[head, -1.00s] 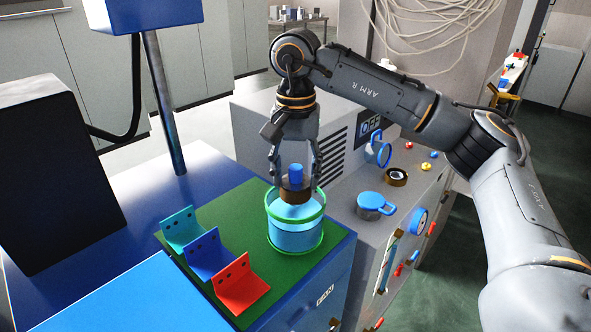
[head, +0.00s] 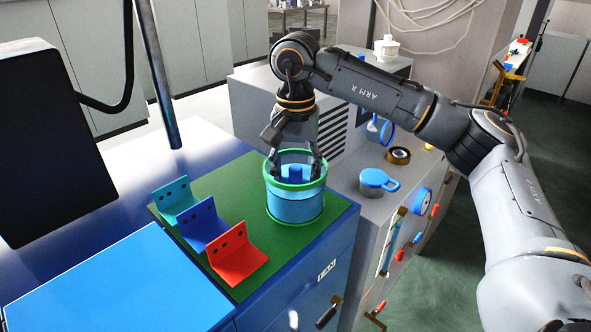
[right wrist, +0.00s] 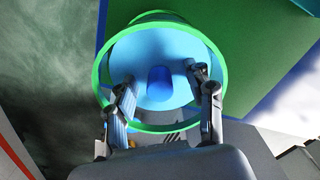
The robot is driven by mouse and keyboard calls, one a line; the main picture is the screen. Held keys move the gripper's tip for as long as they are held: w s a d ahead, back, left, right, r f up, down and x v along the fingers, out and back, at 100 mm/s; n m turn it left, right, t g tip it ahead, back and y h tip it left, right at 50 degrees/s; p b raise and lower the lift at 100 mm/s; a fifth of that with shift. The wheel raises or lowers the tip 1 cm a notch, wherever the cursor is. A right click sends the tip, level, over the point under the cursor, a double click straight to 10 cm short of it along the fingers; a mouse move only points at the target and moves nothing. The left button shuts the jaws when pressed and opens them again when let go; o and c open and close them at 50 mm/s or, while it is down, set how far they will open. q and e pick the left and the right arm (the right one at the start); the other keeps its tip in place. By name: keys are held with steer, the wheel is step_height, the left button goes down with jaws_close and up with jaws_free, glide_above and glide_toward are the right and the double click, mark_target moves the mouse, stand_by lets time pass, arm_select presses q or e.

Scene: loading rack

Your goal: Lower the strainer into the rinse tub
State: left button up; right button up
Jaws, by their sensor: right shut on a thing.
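The rinse tub (head: 296,210) is a clear blue-tinted cylinder with green rims, standing upright on the green mat. It also shows in the right wrist view (right wrist: 103,62). The strainer's blue knob (head: 296,172) shows inside the tub, below the top rim; it also shows in the right wrist view (right wrist: 160,84). The strainer's brown body is hidden now. My right gripper (head: 297,165) reaches down into the tub mouth, shut on the strainer, with its fingers on either side of the knob. My left gripper is not in view.
Teal (head: 175,201), blue (head: 204,226) and red (head: 236,254) brackets stand left of the tub on the green mat (head: 215,180). A blue-lidded pot (head: 375,182) and a brown ring (head: 398,155) sit on the grey unit at right.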

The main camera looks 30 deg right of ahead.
steer(key=shift+f, duration=0.3)
steer(key=o, duration=1.2)
step_height(320, 180, up, 12)
steer(key=shift+r, duration=0.1)
